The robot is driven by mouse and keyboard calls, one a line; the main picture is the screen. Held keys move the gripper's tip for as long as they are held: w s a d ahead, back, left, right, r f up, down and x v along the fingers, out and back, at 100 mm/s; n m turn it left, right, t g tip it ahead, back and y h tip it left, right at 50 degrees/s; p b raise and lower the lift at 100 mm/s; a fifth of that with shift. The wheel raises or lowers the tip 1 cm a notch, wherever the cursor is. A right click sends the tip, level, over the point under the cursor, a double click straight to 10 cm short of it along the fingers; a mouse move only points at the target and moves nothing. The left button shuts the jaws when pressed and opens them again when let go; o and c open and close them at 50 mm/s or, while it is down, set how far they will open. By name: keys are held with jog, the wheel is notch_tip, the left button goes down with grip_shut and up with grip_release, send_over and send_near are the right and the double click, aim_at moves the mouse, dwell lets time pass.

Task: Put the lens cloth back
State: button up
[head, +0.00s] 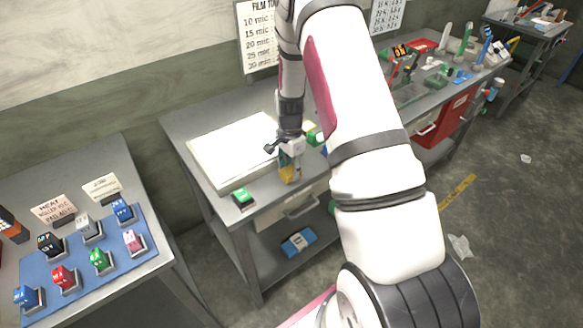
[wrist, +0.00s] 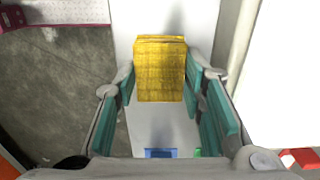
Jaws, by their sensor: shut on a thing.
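A yellow, folded-looking piece, which looks like the lens cloth (wrist: 160,68), is between the two teal-padded fingers of my gripper (wrist: 164,84) in the wrist view. The fingers are shut on its sides. In the head view my gripper (head: 290,155) hangs over the front part of the middle table, pointing down, with the yellow cloth (head: 287,174) at its tips. Whether the cloth touches the table cannot be told. My arm hides part of the table's right side.
A white light panel (head: 228,150) lies on the middle table (head: 185,125), with a green block (head: 243,198) at its front edge. A blue packet (head: 299,242) is on the shelf below. A blue mat (head: 150,253) with several coloured blocks is at left.

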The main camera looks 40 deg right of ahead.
jog(key=shift+f, duration=0.1)
jog(key=o, duration=1.1)
jog(key=shift+f, duration=0.1)
notch_tip(320, 180, up, 12)
jog(key=r+b, duration=0.1)
jog(key=b, duration=0.1)
notch_tip(320, 180, up, 10)
jog(key=n+t, duration=0.2)
jog(key=n, duration=0.2)
send_over(290, 170)
jog(key=s+a, duration=0.3)
jog(key=a, duration=0.3)
jog(key=s+a+r+n+t, duration=0.1)
jog(key=s+a+r+n, duration=0.5)
jog(key=s, duration=0.3)
jog(key=s+a+r+n+t, duration=0.2)
jog(key=s+a+r+n, duration=0.4)
jog(key=s, duration=0.4)
jog(key=shift+r+n+t, duration=0.3)
jog(key=shift+r+n, duration=0.1)
jog(key=shift+n, duration=0.4)
